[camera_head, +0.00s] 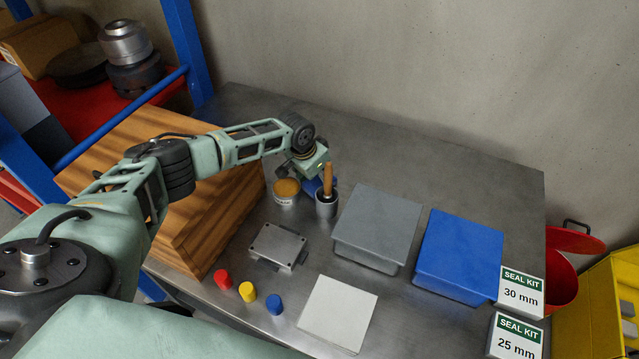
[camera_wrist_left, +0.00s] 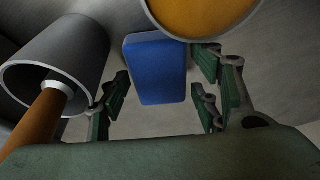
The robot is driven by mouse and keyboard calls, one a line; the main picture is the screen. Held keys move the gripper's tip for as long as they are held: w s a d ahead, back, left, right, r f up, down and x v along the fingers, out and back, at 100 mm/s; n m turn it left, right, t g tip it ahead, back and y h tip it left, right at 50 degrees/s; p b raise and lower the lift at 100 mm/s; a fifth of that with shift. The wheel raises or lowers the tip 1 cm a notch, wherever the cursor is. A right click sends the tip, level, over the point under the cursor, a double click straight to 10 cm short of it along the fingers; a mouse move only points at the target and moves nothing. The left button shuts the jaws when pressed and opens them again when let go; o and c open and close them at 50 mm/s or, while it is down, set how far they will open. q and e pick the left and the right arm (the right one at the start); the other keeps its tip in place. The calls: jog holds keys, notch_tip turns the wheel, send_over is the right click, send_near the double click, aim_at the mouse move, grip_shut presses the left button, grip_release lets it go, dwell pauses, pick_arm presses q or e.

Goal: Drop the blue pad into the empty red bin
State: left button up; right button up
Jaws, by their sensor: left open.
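The blue pad (camera_head: 311,187) lies near the back of the metal table, mostly hidden by my left gripper (camera_head: 308,170) in the head view. In the left wrist view the blue pad (camera_wrist_left: 158,68) is a flat rounded block in front of my open left gripper (camera_wrist_left: 165,88). Its near end shows between the green finger pads, with gaps on both sides; I see no grip on it. The red bin (camera_head: 562,275) stands beyond the table's right edge, partly hidden by the table; I cannot see its bottom. My right gripper is not in view.
A grey cup (camera_head: 326,207) with a wooden-handled tool stands close right of the gripper, and an orange-topped tin (camera_head: 286,190) close left. A grey box (camera_head: 378,228) and blue box (camera_head: 458,255) lie toward the red bin. A wooden block (camera_head: 190,185) is left.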

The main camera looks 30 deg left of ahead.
aim_at(318, 181)
pick_arm(q)
jog(key=shift+f, duration=0.15)
jog(key=shift+s, duration=0.1)
jog(key=c, duration=0.7)
jog(key=shift+r, duration=0.25)
notch_tip(318, 181, up, 9)
jog(key=shift+f+b, duration=0.1)
jog(key=shift+b, duration=0.95)
jog(key=shift+r, duration=0.65)
